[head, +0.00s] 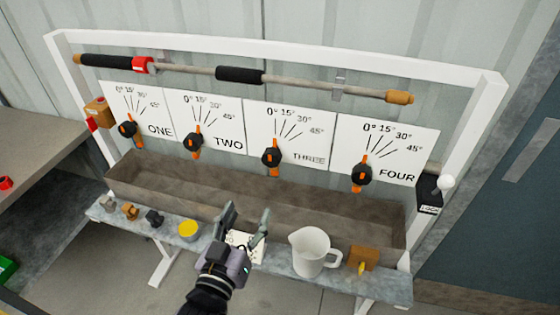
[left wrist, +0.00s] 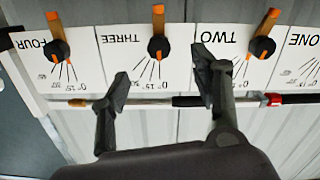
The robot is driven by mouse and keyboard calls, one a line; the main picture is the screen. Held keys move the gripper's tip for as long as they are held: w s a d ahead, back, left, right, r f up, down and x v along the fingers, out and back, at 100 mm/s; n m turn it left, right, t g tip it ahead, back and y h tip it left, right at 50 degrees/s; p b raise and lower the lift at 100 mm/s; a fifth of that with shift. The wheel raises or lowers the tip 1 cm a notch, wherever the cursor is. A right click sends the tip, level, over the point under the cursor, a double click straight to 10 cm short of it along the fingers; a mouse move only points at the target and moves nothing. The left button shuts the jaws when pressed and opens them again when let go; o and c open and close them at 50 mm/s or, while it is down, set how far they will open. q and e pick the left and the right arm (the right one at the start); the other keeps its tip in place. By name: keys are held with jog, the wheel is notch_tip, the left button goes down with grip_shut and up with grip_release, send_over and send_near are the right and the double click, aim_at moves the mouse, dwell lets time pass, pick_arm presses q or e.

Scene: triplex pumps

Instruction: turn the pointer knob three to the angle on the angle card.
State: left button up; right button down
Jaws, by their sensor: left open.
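Pointer knob three (head: 271,157) is a black knob with orange parts, on the white panel marked THREE (head: 303,130), whose scale runs from 0° to 45°. My right gripper is not in view.
Knobs one (head: 127,128), two (head: 193,142) and four (head: 361,174) flank knob three. A pole (head: 300,86) runs above the panels. A brown trough (head: 330,208) lies below. The shelf (head: 290,262) holds a white jug (head: 311,252), yellow-topped tin (head: 188,230) and small parts.

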aim_at(270, 160)
pick_arm(q)
jog(key=r+p+x, duration=0.1)
jog(key=x, duration=0.4)
jog(key=p+x, duration=0.1)
jog(key=x, duration=0.5)
jog(key=r+p+x, duration=0.1)
jog(key=x, duration=0.5)
jog(key=shift+d+r, duration=0.15)
jog(key=shift+r, duration=0.15)
grip_shut()
